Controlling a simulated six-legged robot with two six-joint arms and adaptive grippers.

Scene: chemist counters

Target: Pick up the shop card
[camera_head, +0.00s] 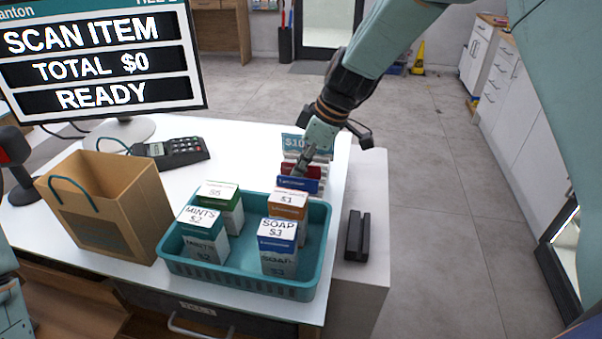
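A small card stand (293,143) with a "$10" sign stands at the right back part of the white counter. It holds a red card (290,171) and, in front, a blue card (310,186). I cannot tell from the print which one is the shop card. My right gripper (303,168) reaches down from the upper right, its fingertips over the cards and partly covering them. Whether the fingers are open or shut on a card is too small to tell. Part of my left arm shows at the lower left edge, and its gripper is not clearly in view.
A teal basket (176,264) with several small boxes stands just in front of the stand. A paper bag (108,205), a card terminal (172,151) and a screen (100,60) are to the left. A black stand (357,236) sits right of the basket.

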